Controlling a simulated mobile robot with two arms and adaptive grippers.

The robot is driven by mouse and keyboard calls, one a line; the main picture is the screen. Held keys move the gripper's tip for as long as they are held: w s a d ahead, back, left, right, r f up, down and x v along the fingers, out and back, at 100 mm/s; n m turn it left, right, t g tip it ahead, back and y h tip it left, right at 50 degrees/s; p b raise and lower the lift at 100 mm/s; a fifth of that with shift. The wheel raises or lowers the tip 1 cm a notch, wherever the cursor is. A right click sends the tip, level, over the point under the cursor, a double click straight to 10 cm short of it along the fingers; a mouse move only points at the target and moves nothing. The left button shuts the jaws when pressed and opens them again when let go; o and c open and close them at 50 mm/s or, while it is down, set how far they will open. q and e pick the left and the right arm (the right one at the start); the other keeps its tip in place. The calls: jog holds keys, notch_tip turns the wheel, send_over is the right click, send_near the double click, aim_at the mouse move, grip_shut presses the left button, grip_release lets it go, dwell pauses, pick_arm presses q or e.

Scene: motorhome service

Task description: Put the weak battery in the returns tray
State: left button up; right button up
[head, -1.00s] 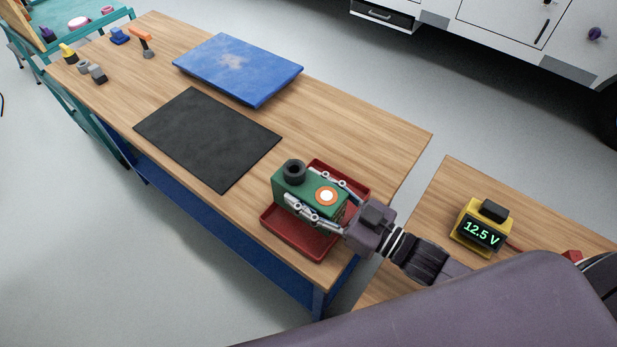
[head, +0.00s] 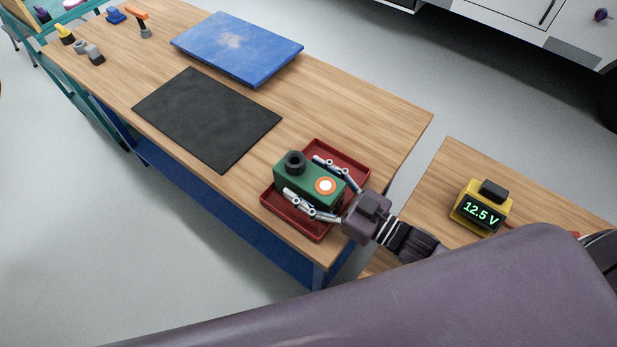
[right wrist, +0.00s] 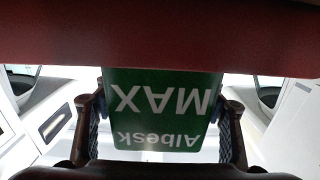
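The green battery (head: 308,183) has a dark round terminal on top and an orange ring with a white centre. It sits upright inside the red returns tray (head: 351,167), at the right end of the long workbench. In the right wrist view the battery (right wrist: 162,105) shows upside-down "Albesk MAX" lettering, and the red tray wall (right wrist: 160,48) hides its lower part. My right gripper (head: 299,175) has one finger on each side of the battery. The fingers are open, with a visible gap beside the far finger. My left gripper is not in view.
A yellow meter (head: 482,206) reading 12.5 V stands on a second table at right. A black mat (head: 207,118) and a blue slab (head: 237,48) lie on the workbench. Small items (head: 90,52) stand at its far left end. Bench around the mat is clear.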

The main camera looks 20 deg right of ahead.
aim_at(338, 198)
jog(key=shift+r, duration=0.2)
jog(key=p+v, duration=0.2)
jog(key=v, duration=0.5)
jog(key=shift+s+d+f+p, duration=0.1)
jog(key=shift+s+d+p, duration=0.1)
jog(key=shift+p, duration=0.1)
